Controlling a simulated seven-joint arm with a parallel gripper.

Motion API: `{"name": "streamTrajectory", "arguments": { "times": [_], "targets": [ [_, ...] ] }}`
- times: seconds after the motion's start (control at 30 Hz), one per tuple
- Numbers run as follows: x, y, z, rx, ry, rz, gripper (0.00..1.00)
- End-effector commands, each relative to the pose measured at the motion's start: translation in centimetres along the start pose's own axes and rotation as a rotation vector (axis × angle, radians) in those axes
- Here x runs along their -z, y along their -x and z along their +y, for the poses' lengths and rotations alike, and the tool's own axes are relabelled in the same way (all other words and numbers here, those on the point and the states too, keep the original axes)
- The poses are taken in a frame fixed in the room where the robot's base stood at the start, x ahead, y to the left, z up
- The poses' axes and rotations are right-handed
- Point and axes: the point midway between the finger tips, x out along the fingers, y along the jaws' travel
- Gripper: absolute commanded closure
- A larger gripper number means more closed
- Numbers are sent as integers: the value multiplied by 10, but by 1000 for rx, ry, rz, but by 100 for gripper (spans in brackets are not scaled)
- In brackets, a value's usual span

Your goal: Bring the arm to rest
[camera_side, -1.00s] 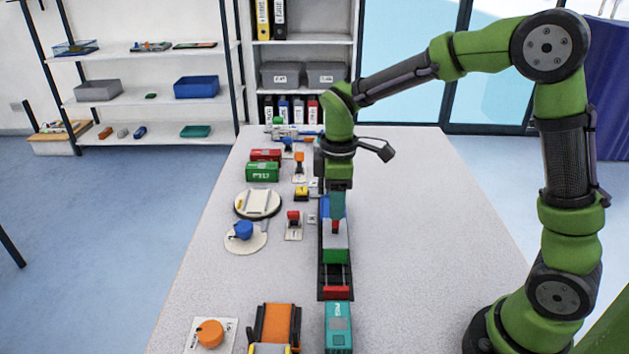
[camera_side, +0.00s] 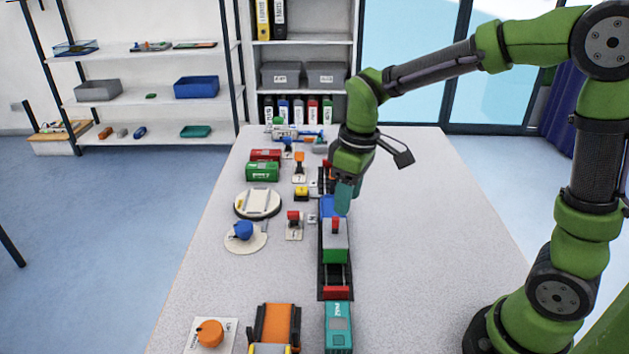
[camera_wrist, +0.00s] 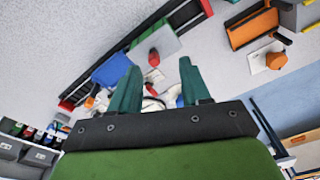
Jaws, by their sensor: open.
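My green arm ends in my gripper (camera_side: 343,200), with teal fingers. It is tilted and hangs above the blue block (camera_side: 326,207) on the dark track, toward its right side. In the wrist view the two fingers of my gripper (camera_wrist: 160,84) stand apart with nothing held between them. The grey-and-green block with a red knob (camera_side: 335,241) sits on the track in front of the blue block. The gripper hides part of the track's far end in the side view.
A red stop (camera_side: 337,293) closes the track's near end; a teal container (camera_side: 339,326) stands before it. Left are an orange-and-black ramp (camera_side: 277,322), a round turntable (camera_side: 258,204), a green container (camera_side: 262,172) and several small knobs and levers. The table's right side (camera_side: 430,230) is clear.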

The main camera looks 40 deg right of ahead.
Motion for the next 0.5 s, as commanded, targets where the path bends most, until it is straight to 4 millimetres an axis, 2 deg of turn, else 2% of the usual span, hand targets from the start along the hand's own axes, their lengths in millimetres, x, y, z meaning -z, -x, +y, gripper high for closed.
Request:
{"name": "streamTrajectory", "arguments": {
  "times": [0.03, 0.3, 0.5],
  "targets": [
    [-10, 10, -3, -1, -76, 40, 53],
    [-66, 54, -23, 55, -495, 282, 53],
    [-102, 74, -35, 118, -669, 454, 53]
  ]
}}
